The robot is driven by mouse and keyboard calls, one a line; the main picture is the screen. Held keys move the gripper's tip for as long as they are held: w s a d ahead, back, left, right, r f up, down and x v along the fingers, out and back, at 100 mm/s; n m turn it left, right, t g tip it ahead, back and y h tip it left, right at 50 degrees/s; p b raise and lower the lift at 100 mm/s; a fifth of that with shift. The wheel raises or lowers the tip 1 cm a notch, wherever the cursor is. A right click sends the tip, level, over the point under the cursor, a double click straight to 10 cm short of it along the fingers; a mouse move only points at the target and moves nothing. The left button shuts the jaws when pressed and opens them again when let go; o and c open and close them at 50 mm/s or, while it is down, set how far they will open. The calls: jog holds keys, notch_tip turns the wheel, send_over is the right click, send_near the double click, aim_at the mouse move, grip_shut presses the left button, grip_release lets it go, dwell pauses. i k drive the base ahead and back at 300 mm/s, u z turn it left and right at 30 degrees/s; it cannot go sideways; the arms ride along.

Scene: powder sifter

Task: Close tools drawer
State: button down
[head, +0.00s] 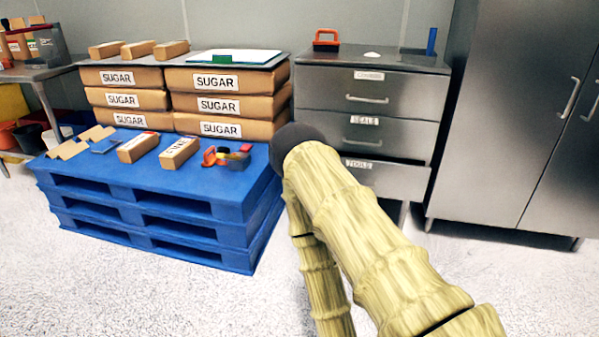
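The tools drawer (392,182) is the lowest of three drawers in the grey metal cabinet (443,120). Its label (357,164) reads TOOLS. A dark gap shows above its front, so it looks partly open. My gripper's fingers do not show; only the links of my arm and a dark rounded part beside the cabinet are visible.
Above are the seals drawer (385,134) and a top drawer (390,98), both looking shut. Blue pallets (200,235) with sugar bags (220,82) and loose items stand left. A tall steel cupboard (520,120) stands right. Pale floor (530,285) is free in front.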

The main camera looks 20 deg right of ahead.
aim_at(396, 178)
jog(key=u, duration=0.8)
jog(key=k, duration=1.05)
jog(key=u, duration=0.3)
jog(key=i, duration=0.5)
jog(key=z, duration=1.2)
jog(key=i, duration=1.25)
jog(key=z, duration=0.1)
